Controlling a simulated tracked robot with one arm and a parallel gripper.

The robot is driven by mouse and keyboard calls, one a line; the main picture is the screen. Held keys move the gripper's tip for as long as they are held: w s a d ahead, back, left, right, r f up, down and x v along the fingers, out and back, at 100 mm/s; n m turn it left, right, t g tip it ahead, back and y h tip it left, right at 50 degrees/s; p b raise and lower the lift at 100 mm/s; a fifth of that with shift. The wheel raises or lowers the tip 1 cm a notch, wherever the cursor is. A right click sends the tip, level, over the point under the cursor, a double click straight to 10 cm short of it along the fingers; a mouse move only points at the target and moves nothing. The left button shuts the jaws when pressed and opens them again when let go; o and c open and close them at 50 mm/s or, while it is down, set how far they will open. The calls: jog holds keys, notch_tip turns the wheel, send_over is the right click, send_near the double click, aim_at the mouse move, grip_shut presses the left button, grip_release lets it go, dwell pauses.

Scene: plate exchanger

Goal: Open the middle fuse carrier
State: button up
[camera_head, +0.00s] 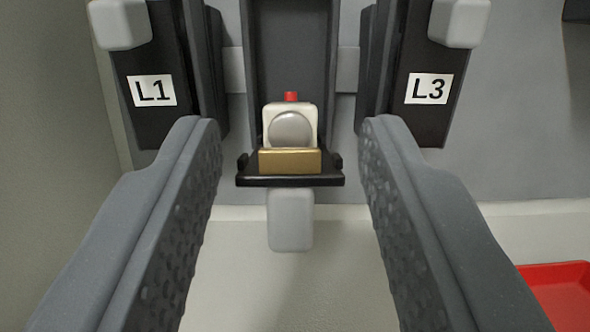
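The middle fuse carrier (290,181) sits between the L1 carrier (157,118) and the L3 carrier (432,122). It looks swung out and down from its dark slot (290,50). Its grey handle (290,220) is at the near, lower end. A pale fuse (290,113) with a round metal cap, a brass-coloured block below and a red tip on top shows in it. My gripper (288,130) is open, with one ridged finger on each side of the carrier. Clear gaps show between both fingers and the carrier, and nothing is held.
The L1 and L3 carriers stand upright, with grey handles (121,23) and (459,22) at their tops, close beyond my fingertips. A red tray (560,292) is at the lower right. The pale surface below the handle is clear.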

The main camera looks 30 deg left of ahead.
jog(key=v, duration=1.1)
